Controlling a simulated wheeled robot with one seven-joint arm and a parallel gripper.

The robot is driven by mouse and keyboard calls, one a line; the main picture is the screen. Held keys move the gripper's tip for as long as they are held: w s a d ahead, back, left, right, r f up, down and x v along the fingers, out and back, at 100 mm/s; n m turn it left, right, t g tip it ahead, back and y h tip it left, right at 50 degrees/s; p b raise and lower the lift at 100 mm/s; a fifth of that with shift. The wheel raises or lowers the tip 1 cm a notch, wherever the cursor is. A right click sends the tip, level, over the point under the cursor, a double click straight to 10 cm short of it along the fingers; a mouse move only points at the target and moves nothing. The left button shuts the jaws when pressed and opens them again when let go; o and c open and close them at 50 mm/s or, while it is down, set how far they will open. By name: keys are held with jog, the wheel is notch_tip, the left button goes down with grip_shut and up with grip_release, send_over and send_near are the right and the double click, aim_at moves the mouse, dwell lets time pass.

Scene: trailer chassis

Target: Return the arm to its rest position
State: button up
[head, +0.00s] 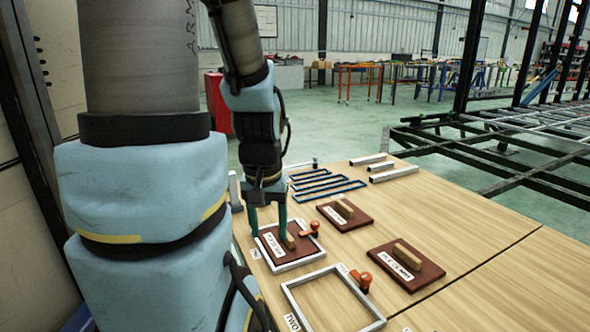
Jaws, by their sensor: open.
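My arm comes down from the top left of the head view, with my gripper (268,236) pointing down over the wooden table (480,235). Its two teal fingers are apart. They are just above or around a brown board (296,254) with a wooden handle (289,241) and a white label. The right finger is close to the handle; I cannot tell whether they touch. The board lies inside a grey square frame (262,258) with an orange-knobbed clamp (312,227) at its right side.
An empty grey frame (333,270) with an orange-knobbed clamp (361,279) lies in front. Brown boards with handles (345,216) (405,265) lie to the right. Blue outlines (325,186) and grey bars (393,174) lie behind. A dark metal chassis (500,150) stands beyond the table at right.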

notch_tip(320, 180, up, 24)
jog(key=p, duration=2.1)
jog(key=shift+f+p, duration=0.25)
jog(key=shift+p, duration=0.05)
